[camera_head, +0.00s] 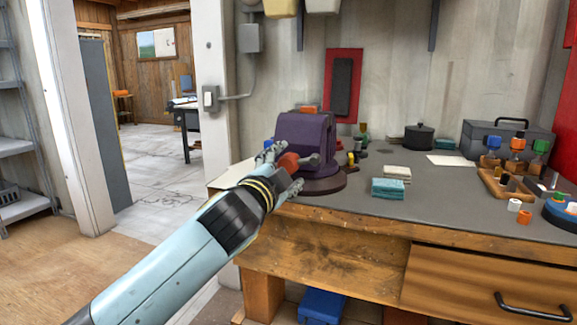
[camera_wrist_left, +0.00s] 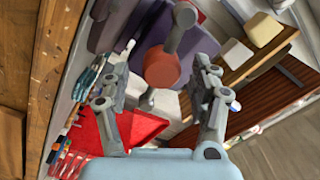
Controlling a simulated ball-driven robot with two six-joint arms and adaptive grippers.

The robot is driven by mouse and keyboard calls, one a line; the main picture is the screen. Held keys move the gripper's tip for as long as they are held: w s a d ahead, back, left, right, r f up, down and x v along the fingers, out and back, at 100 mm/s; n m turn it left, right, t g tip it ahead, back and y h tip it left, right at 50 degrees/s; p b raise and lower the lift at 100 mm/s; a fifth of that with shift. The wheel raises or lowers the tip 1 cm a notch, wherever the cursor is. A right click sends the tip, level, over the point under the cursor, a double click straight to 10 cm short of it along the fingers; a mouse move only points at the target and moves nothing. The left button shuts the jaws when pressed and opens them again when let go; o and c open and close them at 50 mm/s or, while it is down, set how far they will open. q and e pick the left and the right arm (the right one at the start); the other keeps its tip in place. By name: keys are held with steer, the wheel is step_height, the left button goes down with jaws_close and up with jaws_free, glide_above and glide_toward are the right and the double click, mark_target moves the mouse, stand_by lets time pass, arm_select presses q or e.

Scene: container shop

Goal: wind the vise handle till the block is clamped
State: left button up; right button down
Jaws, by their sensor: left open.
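A purple vise (camera_head: 304,135) stands on a round dark base at the near left of the workbench. Its handle has an orange-red hub (camera_head: 289,161) with a grey bar (camera_head: 313,159); in the left wrist view the hub (camera_wrist_left: 164,67) and bar (camera_wrist_left: 182,28) show large. My left gripper (camera_head: 281,168) is open at the handle, its fingers on either side of the hub. In the left wrist view the fingers (camera_wrist_left: 158,78) show gaps to the hub. A small orange shape (camera_head: 309,109) shows behind the vise top; I cannot tell if it is the block. My right gripper is out of view.
Folded cloths (camera_head: 388,188) lie right of the vise on the workbench (camera_head: 440,215). Farther right are a black pot (camera_head: 418,137), a grey toolbox (camera_head: 490,143) and a wooden tray (camera_head: 495,190) with small coloured pieces.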

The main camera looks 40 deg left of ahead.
arm_select(q)
steer(key=v, duration=1)
steer(key=s+f+n+g+h, duration=0.1)
steer(key=s+f+g, duration=0.2)
steer(key=f, duration=1)
steer(key=s+f+g, duration=0.3)
steer(key=s+f, duration=0.1)
steer(key=f, duration=0.9)
steer(key=s+f+n+g+h, duration=0.1)
steer(key=s+f+g, duration=0.2)
steer(key=f, duration=0.9)
steer(key=s+f+n+g, duration=0.2)
steer(key=s+f, duration=0.5)
steer(key=s, duration=0.4)
steer(key=s+d+f+n+g+h, duration=0.1)
steer(key=s+f+n+g, duration=0.1)
steer(key=s+f, duration=0.5)
steer(key=s+f+n+g+h, duration=0.1)
steer(key=s+f, duration=0.6)
steer(key=s, duration=0.8)
steer(key=n+g, duration=0.1)
steer(key=g, duration=0.1)
steer(key=shift+s+d+g, duration=0.2)
steer(key=shift+s+g, duration=0.1)
steer(key=shift+g, duration=0.1)
